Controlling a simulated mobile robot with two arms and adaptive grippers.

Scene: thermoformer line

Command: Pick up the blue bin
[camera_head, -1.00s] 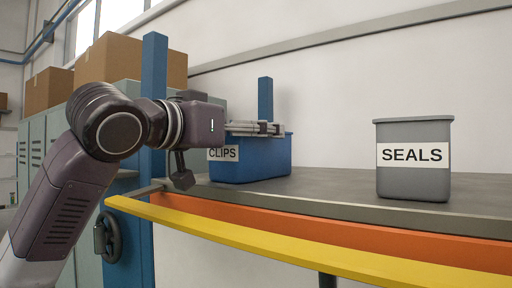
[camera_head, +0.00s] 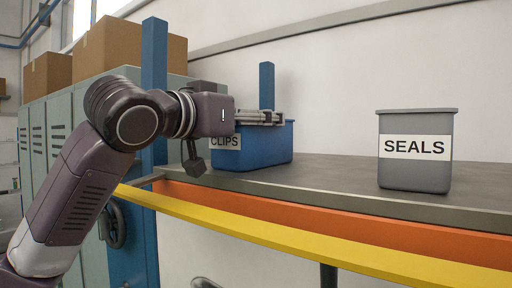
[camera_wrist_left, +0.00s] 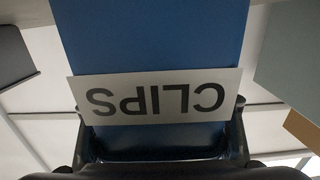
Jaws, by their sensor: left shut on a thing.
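The blue bin (camera_head: 255,148), with a white CLIPS label, sits upright on the grey shelf top (camera_head: 320,172) at its left end. My left gripper (camera_head: 265,117) reaches in from the left and is shut on the bin at its top rim. My wrist partly covers the label's left end. In the left wrist view the bin's wall (camera_wrist_left: 150,35) and its upside-down label fill the middle, with dark finger parts (camera_wrist_left: 160,150) at the bottom. I see no clear gap under the bin. My right gripper is not in view.
A grey SEALS bin (camera_head: 415,160) stands on the shelf to the right, with free shelf between the bins. A blue post (camera_head: 267,85) rises behind the blue bin, another (camera_head: 154,60) at left. Orange and yellow rails (camera_head: 330,252) run along the front. Lockers with cardboard boxes (camera_head: 115,47) stand at left.

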